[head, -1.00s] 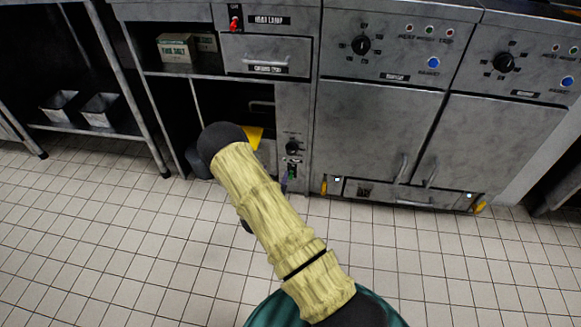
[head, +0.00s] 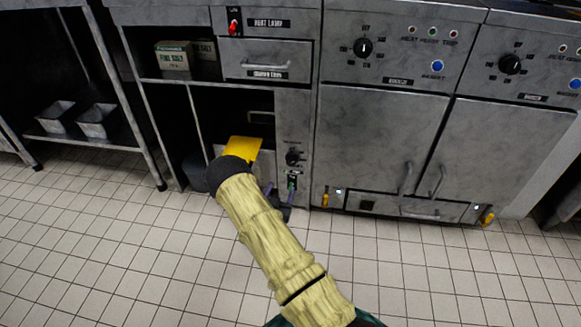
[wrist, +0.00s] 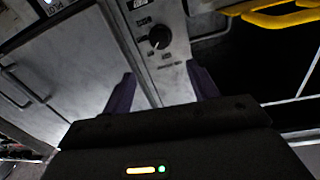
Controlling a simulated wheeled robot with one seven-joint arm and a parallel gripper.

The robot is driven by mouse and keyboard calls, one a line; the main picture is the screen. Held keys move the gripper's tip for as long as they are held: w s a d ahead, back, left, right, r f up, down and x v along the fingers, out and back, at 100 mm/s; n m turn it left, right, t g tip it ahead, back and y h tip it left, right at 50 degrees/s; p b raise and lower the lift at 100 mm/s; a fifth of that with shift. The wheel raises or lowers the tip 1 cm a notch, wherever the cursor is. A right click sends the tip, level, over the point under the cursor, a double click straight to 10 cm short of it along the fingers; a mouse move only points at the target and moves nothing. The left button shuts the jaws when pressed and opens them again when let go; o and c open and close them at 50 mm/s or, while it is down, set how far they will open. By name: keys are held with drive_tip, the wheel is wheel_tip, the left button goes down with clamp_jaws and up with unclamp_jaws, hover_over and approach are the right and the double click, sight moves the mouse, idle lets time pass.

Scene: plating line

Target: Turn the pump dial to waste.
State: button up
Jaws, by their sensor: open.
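The pump dial is a small black knob (head: 293,157) on the narrow grey panel between the open bay and the ovens. In the wrist view the knob (wrist: 159,37) is upper centre, with short labels around it too blurred to read; its setting is unclear. My gripper (wrist: 163,90) is open, its two purple fingers apart and empty. The knob shows above the gap between the fingertips, not touched. In the head view my gripper (head: 281,191) is partly hidden behind my arm, low in front of the panel and below the dial.
A yellow handle-like part (head: 243,147) sticks out of the open bay left of the panel; it also shows in the wrist view (wrist: 280,17). A small green-lit switch (head: 292,180) sits below the dial. Oven doors (head: 375,140) stand to the right. The tiled floor in front is clear.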

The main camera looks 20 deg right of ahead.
sight(291, 163)
drive_tip(key=b+x, duration=0.6)
drive_tip(key=x, duration=0.7)
drive_tip(key=shift+w+f, duration=0.1)
drive_tip(key=shift+f, duration=0.1)
drive_tip(key=shift+w+d+r, duration=0.15)
drive_tip(key=shift+w+d, duration=0.15)
drive_tip(key=shift+w, duration=0.1)
drive_tip(key=c, duration=1)
